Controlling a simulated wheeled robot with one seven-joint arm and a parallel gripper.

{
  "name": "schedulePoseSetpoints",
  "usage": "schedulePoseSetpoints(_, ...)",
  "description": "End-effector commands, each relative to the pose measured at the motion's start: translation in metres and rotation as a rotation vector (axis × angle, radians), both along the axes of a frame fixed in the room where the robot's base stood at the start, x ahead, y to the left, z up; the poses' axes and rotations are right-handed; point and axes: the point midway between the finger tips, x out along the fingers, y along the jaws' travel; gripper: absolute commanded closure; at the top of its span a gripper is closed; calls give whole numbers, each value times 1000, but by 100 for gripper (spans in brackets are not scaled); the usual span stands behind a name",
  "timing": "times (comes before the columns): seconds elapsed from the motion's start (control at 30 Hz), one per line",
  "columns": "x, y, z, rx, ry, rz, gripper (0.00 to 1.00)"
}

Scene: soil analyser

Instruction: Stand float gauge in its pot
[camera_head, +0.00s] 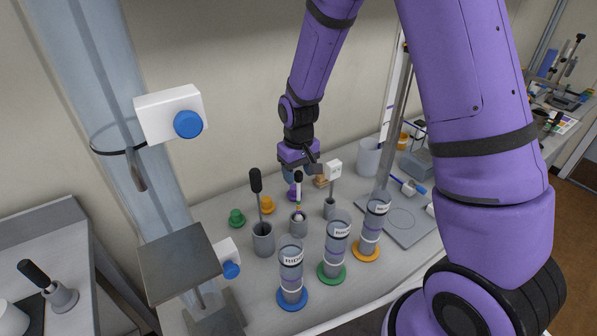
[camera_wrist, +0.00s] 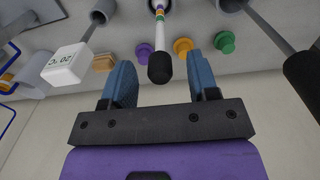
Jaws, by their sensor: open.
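The float gauge (camera_head: 298,190), a white stem with a black top and coloured bands, stands upright in a small grey pot (camera_head: 298,229). In the wrist view, the gauge's black top (camera_wrist: 162,68) appears between my two blue fingers, with its banded stem running up to the pot (camera_wrist: 153,4) at the top edge. My gripper (camera_wrist: 161,78) is open, and clear space shows on both sides of the black top. In the head view, my gripper (camera_head: 297,172) is just behind and above the gauge; its fingers are partly hidden.
A black-handled tool stands in a grey pot (camera_head: 263,241) on the left, and a white-headed thermometer (camera_head: 333,170) on the right. Labelled cylinders (camera_head: 291,270) stand in front. Green (camera_head: 236,218) and orange (camera_head: 267,205) stoppers lie near. The wall is close behind.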

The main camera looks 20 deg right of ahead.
Motion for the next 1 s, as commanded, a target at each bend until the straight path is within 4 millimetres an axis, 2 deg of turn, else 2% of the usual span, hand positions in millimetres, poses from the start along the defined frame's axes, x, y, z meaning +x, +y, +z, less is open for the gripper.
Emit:
schedulePoseSetpoints(0.17,1,0,18,1,-5,0,45)
schedulePoseSetpoints(0.4,1,0,62,1,-6,0,45)
schedulePoseSetpoints(0.6,1,0,92,1,-4,0,45)
schedulePoseSetpoints(1.0,-2,-2,113,2,-9,-3,45)
